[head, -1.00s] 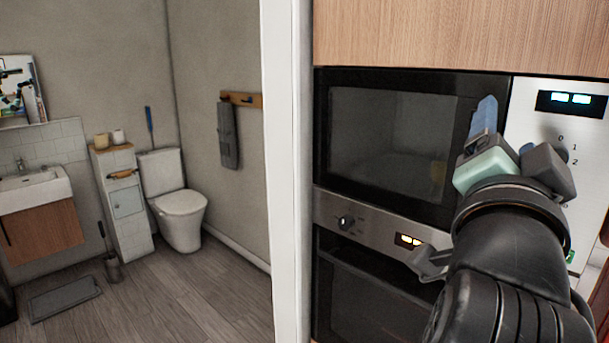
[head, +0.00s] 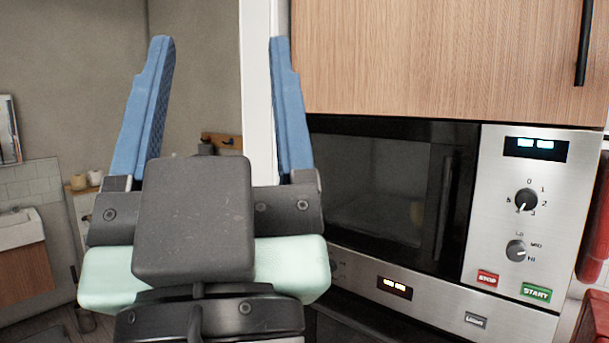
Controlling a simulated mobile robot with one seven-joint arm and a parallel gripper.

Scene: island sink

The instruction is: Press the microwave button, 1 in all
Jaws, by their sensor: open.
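The microwave (head: 375,185) is built in at the right, with a dark glass door that is shut. Its steel control panel (head: 487,225) carries a lit display (head: 535,147), two black-and-steel knobs, a red STOP button (head: 487,279) and a green START button (head: 536,292). Both buttons are in plain view and nothing touches them. My gripper (head: 218,40) is at the left, large and close to the camera. Its two blue fingers point up and stand wide apart with nothing between them. It is to the left of the microwave panel, apart from the buttons in the picture.
A wooden cupboard (head: 440,60) with a black handle (head: 584,42) is above the microwave. An oven panel (head: 440,300) with a small display is below. A white door frame (head: 257,90) stands behind my gripper. Red items (head: 596,225) are at the right edge.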

